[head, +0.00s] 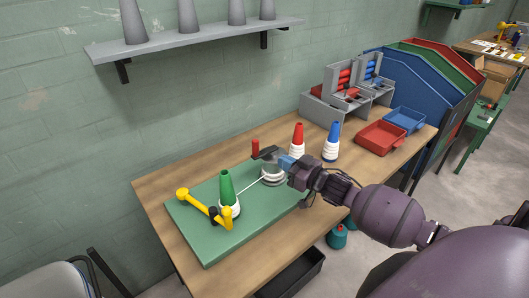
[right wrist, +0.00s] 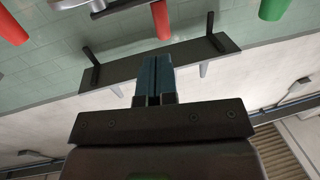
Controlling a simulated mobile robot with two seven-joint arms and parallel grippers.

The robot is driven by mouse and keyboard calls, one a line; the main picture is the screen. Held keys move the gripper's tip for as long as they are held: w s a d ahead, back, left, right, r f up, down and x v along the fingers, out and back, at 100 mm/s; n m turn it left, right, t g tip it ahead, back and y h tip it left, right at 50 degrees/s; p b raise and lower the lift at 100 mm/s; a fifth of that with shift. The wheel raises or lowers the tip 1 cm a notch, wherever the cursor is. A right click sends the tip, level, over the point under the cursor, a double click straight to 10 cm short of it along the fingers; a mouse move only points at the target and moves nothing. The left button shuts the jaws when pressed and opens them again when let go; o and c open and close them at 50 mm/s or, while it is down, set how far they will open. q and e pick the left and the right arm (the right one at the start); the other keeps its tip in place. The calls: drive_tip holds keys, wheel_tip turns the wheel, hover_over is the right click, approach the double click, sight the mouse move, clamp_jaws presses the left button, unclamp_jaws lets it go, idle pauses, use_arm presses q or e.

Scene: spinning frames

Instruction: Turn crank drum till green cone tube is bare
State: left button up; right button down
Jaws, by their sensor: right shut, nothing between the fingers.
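The green cone tube (head: 226,186) stands upright on a green board, with white yarn (head: 230,210) around its lower part. A white thread runs from it toward the pale drum (head: 271,174), which is partly hidden by my right gripper. The drum's dark crank arm (head: 266,153) carries an upright red handle (head: 255,146). My right gripper (head: 284,162) has blue fingers, is shut and empty, and is close beside the crank. In the right wrist view the shut fingers (right wrist: 153,72) point toward the red handle (right wrist: 160,20); contact is unclear. My left gripper is out of view.
Red (head: 298,132) and blue (head: 334,132) cones with white yarn stand behind my right arm. Red (head: 381,137) and blue (head: 404,120) trays sit farther right. The near-left table edge is bare.

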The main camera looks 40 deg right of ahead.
sight(258, 149)
drive_tip(key=x, duration=0.6)
drive_tip(key=shift+w+a, duration=0.1)
drive_tip(key=shift+x, duration=0.8)
drive_tip(key=shift+w, duration=0.1)
